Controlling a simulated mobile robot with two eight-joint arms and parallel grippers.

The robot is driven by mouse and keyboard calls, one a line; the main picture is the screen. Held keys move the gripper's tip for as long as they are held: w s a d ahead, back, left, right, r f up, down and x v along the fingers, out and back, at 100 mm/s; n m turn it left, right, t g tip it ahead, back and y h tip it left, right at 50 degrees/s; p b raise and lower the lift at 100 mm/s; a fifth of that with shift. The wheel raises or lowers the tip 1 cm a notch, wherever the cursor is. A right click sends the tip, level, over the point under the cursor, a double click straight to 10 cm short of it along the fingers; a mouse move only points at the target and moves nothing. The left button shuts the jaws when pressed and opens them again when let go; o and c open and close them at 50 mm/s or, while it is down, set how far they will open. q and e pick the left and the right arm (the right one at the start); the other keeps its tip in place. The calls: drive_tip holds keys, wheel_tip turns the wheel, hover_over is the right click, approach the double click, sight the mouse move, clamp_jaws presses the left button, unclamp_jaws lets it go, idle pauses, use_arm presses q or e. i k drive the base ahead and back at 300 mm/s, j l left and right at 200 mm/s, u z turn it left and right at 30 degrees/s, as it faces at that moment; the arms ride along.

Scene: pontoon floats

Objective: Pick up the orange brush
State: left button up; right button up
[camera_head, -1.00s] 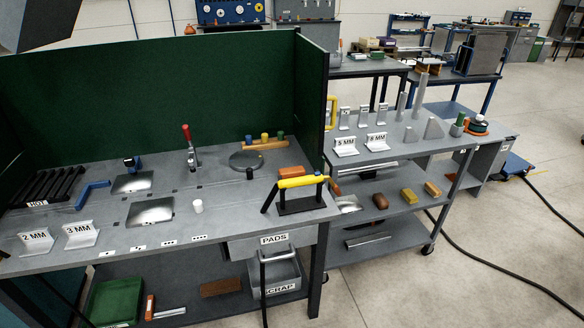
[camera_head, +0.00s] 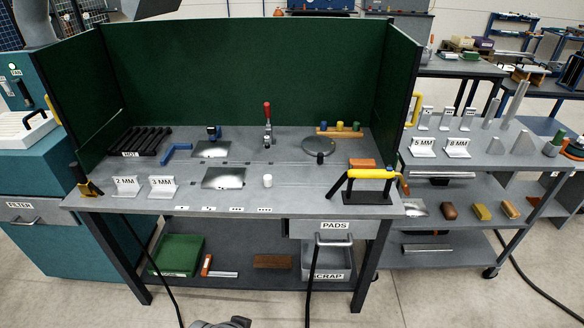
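No object is clearly recognisable as a brush at this size. An orange block (camera_head: 362,163) lies at the right of the workbench, behind the yellow-handled tool on its black stand. An orange-handled item (camera_head: 206,265) with a grey part beside it is on the bench's lower shelf, next to the green bin. I cannot tell which of these is the orange brush. Neither of my grippers is recognisable in view, and nothing is being touched.
The workbench (camera_head: 310,202) has green screens (camera_head: 240,75) around it. The yellow-handled tool (camera_head: 370,173) stands near its right front edge. A green bin (camera_head: 178,254) and a scrap bin (camera_head: 327,262) are below. A shelf cart (camera_head: 470,178) stands at the right. Dark cables hang in front.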

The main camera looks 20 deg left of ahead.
sight(358, 163)
drive_tip(key=i+j+z, duration=0.3)
drive_tip(key=i, duration=0.2)
drive_tip(key=i+j+z, duration=0.35)
drive_tip(key=i+z, duration=0.2)
drive_tip(key=i, duration=0.55)
drive_tip(key=i+l, duration=0.3)
drive_tip(key=l, duration=0.15)
